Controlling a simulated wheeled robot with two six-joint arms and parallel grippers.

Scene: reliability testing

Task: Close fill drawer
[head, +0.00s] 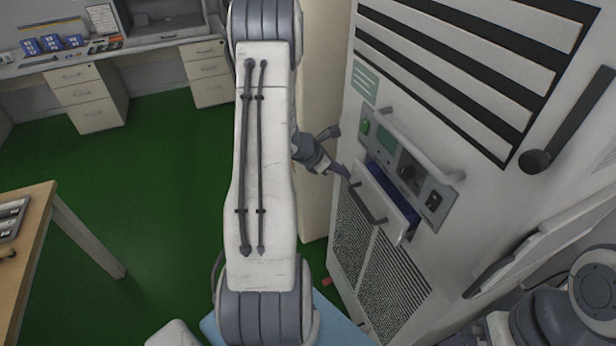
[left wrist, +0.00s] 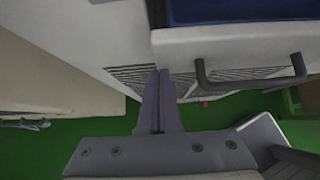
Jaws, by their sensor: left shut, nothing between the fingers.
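The fill drawer (head: 382,199) stands partly open from the front of the white machine, below its control panel. Its dark bar handle (head: 367,205) is on the drawer front, and blue shows inside the drawer. My left gripper (head: 345,173) is shut and empty, close to the drawer's upper left corner; I cannot tell if it touches. In the left wrist view the shut fingers (left wrist: 158,75) point toward the machine, left of the drawer handle (left wrist: 250,75). The blue drawer inside (left wrist: 225,10) shows at the top. The right gripper is not in view.
The control panel (head: 400,160) with a light bar handle sits above the drawer, and vent grilles (head: 380,265) lie below. A dark lever (head: 570,125) sticks out at the right. A wooden table (head: 35,240) stands at the left. Green floor (head: 150,180) is clear between.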

